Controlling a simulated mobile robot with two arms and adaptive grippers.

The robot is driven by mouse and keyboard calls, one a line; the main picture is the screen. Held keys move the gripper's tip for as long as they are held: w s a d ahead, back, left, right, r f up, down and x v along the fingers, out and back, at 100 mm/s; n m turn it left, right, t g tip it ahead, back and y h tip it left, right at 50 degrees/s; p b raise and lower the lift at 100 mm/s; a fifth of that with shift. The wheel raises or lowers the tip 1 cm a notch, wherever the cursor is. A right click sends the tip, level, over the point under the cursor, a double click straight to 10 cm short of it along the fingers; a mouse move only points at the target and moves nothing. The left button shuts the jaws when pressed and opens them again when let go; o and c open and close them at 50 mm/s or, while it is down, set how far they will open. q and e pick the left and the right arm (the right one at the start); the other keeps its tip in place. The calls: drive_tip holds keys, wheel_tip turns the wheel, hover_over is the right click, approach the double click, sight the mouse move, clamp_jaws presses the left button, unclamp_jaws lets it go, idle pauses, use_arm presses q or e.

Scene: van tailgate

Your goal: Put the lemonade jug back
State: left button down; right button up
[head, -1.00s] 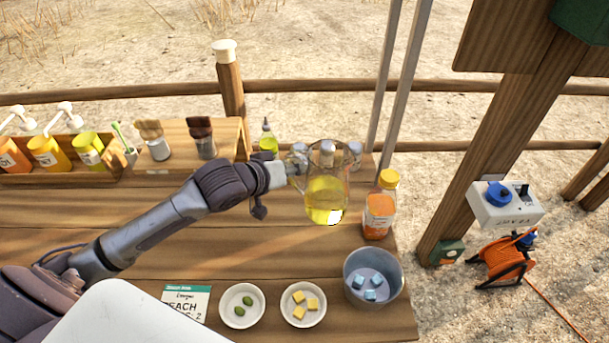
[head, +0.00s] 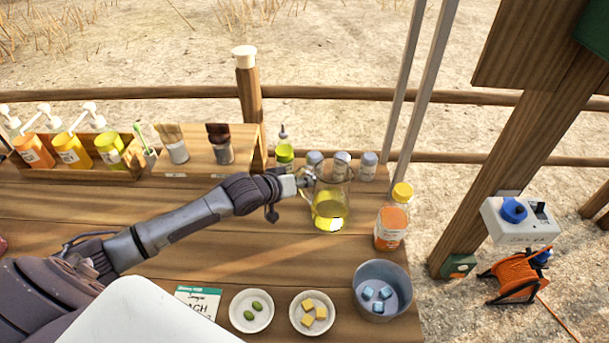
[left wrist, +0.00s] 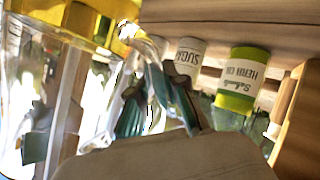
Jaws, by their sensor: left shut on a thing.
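The lemonade jug (head: 329,208) is clear glass with yellow liquid in its lower part. It is upright at the right part of the wooden table in the head view, left of the orange bottle. My left gripper (head: 304,180) is shut on the jug's handle at its left side. In the left wrist view the jug (left wrist: 85,40) fills the left, with the gripper fingers (left wrist: 155,100) at its handle. I cannot tell whether the jug's base touches the table. My right gripper is not in view.
Capped shakers (head: 368,166) and a green-labelled herb bottle (head: 285,157) stand close behind the jug. The orange bottle (head: 391,222) stands to its right. A metal bucket with blue cubes (head: 382,309) and two small bowls (head: 251,325) (head: 331,325) are in front. Bare table (head: 270,250) lies between.

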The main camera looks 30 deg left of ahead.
use_arm(q)
drive_tip(key=shift+w+r, duration=0.1)
drive_tip(key=shift+r, duration=0.15)
drive_tip(key=c, duration=1.5)
unclamp_jaws()
drive_tip(key=shift+f, duration=0.25)
drive_tip(key=o, duration=0.3)
drive_tip(key=shift+o, duration=0.2)
drive_tip(key=v, duration=1.2)
drive_tip(key=shift+b, duration=0.35)
drive_tip(key=shift+d+r, duration=0.1)
drive_tip(key=shift+r, duration=0.05)
